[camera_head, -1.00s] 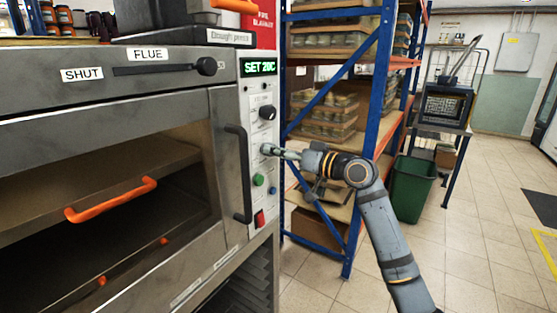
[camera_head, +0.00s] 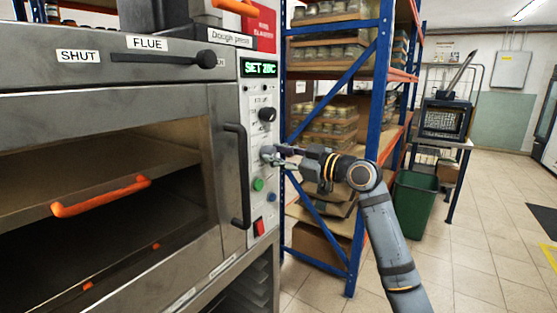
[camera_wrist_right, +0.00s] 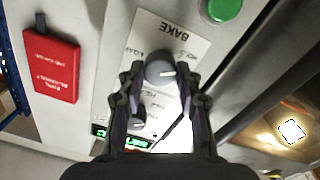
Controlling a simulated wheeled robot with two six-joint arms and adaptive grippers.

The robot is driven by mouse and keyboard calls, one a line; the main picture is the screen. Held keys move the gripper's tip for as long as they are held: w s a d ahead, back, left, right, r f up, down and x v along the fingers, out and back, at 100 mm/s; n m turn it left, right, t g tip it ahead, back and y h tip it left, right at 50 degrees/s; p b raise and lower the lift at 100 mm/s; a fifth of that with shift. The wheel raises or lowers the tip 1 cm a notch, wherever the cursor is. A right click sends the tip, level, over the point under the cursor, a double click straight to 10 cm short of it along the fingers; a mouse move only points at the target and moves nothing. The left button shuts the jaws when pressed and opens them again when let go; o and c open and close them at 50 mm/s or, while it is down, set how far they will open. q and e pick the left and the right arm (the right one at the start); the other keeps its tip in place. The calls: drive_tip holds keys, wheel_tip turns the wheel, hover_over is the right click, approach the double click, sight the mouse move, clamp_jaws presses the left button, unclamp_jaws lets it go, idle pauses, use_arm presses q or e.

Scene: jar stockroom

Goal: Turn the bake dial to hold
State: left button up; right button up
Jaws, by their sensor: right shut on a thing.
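The bake dial (camera_wrist_right: 160,70) is a dark grey round knob with a white pointer mark, on a white plate headed BAKE. In the wrist view its pointer mark points right. The small words around it are upside down and hard to read. My right gripper (camera_wrist_right: 160,78) is shut on the dial, one finger on each side. In the head view the right gripper (camera_head: 270,156) reaches the oven's control panel (camera_head: 257,140) from the right and hides most of the dial. My left gripper is not in view.
Above sits another black dial (camera_head: 267,115) and a green display (camera_head: 261,69) reading SET 20C. Below are a green button (camera_head: 258,184) and a red switch (camera_head: 259,227). The oven door handle (camera_head: 238,175) stands just left of the gripper. Blue shelving (camera_head: 372,110) stands behind my arm.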

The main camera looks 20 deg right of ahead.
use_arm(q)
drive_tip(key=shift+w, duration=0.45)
use_arm(e)
drive_tip(key=shift+f+n, duration=0.2)
drive_tip(key=shift+n, duration=0.2)
drive_tip(key=o, duration=1.1)
drive_tip(key=shift+r, duration=0.1)
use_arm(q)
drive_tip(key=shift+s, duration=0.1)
use_arm(e)
drive_tip(key=shift+o, duration=0.2)
drive_tip(key=shift+s+d, duration=0.15)
drive_tip(key=v, duration=0.7)
